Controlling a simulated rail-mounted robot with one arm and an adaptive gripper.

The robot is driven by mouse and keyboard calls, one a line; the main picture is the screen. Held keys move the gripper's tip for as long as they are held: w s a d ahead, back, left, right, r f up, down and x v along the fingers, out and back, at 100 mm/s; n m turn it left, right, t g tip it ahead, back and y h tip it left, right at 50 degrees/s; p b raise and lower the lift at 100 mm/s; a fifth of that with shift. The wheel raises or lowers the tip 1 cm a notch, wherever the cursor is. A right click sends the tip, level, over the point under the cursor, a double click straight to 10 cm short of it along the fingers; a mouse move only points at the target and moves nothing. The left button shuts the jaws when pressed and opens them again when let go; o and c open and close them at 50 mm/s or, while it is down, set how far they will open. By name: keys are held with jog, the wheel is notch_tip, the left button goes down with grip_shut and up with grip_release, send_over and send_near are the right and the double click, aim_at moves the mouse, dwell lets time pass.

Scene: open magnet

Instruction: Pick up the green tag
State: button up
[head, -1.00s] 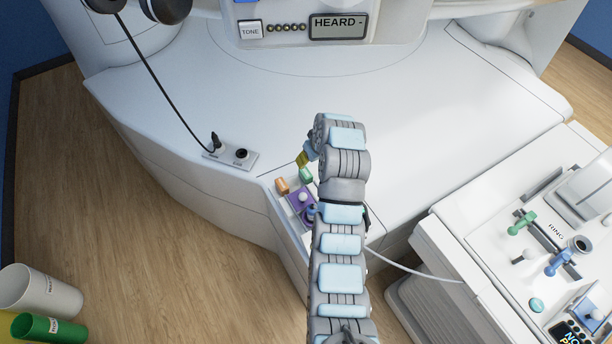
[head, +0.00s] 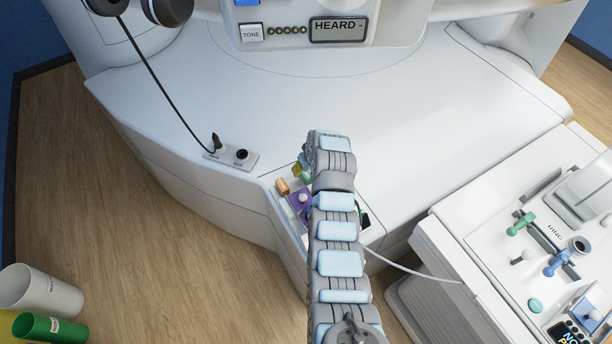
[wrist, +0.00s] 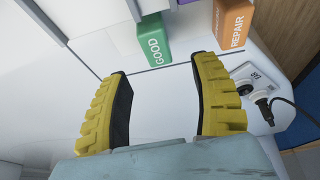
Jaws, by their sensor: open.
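The green tag (wrist: 154,41), marked GOOD, stands near the top middle of the wrist view. My gripper (wrist: 160,75) is open and empty there, its two yellow ribbed fingers spread below the tag in the picture, apart from it. In the head view a small part of the green tag (head: 305,178) shows beside my arm. My gripper (head: 297,169) is mostly hidden behind the arm, with only a bit of yellow finger showing.
An orange tag (wrist: 236,24) marked REPAIR stands right of the green one; it also shows in the head view (head: 282,186). A purple block (head: 298,198) with a white knob is close by. A socket plate (head: 230,156) with a plugged cable lies to the left.

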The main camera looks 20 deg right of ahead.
aim_at(306, 176)
jog(key=shift+w+f, duration=0.1)
jog(key=shift+f, duration=0.25)
jog(key=shift+f, duration=0.1)
jog(key=shift+s+x, duration=0.15)
jog(key=shift+x, duration=0.6)
jog(key=shift+s+x, duration=0.15)
jog(key=shift+x, duration=0.65)
jog(key=shift+w+f, duration=0.25)
jog(key=shift+f, duration=0.25)
jog(key=shift+w+f, duration=0.1)
jog(key=shift+f, duration=0.35)
grip_shut()
